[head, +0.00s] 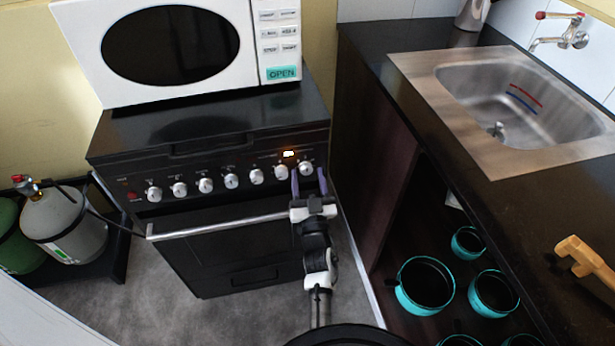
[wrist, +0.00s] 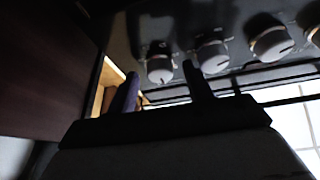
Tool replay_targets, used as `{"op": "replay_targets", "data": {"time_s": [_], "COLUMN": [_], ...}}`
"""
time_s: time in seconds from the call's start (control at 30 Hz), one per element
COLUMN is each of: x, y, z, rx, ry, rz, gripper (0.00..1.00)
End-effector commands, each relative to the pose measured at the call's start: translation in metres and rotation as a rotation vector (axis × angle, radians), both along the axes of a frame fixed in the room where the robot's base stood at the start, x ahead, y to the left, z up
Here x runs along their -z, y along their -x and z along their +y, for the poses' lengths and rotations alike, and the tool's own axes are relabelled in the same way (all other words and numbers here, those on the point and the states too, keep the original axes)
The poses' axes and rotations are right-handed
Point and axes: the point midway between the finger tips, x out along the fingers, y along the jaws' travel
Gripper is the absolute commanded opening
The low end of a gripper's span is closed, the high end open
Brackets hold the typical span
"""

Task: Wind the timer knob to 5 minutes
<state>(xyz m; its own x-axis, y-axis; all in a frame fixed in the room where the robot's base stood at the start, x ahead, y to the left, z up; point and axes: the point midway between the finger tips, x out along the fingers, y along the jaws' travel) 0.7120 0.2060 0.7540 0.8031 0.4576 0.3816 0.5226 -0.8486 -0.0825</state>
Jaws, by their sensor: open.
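A black stove (head: 215,145) has a row of several silver knobs along its front panel. The rightmost knob (head: 306,168) sits just right of a lit display (head: 288,154). I cannot read which knob is the timer. My gripper (head: 308,177) is open and empty, its two purple fingers raised at the right end of the row, one on each side of the rightmost knob. In the wrist view that knob (wrist: 160,66) shows just beyond and between the dark fingers (wrist: 160,84); contact is not visible. A neighbouring knob (wrist: 212,55) is close beside one finger.
An oven handle bar (head: 220,226) runs below the knobs. A white microwave (head: 270,20) stands on the stove. A dark counter with a sink (head: 500,95) is close on the right, with teal-rimmed pots (head: 424,286) below. Gas cylinders (head: 65,225) stand left.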

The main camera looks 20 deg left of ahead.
Motion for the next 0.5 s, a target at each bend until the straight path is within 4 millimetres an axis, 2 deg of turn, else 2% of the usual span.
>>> {"op": "replay_targets", "data": {"time_s": [0.07, 0.4, 0.5], "x": [0.0001, 0.0001, 0.0001], "y": [0.0001, 0.0, -0.0001], "z": [0.0, 0.0, 0.0001], "rx": [0.0, 0.0, 0.0], "ry": [0.0, 0.0, 0.001], "rz": [0.0, 0.0, 0.0], "gripper": [0.5, 0.07, 0.07]}}
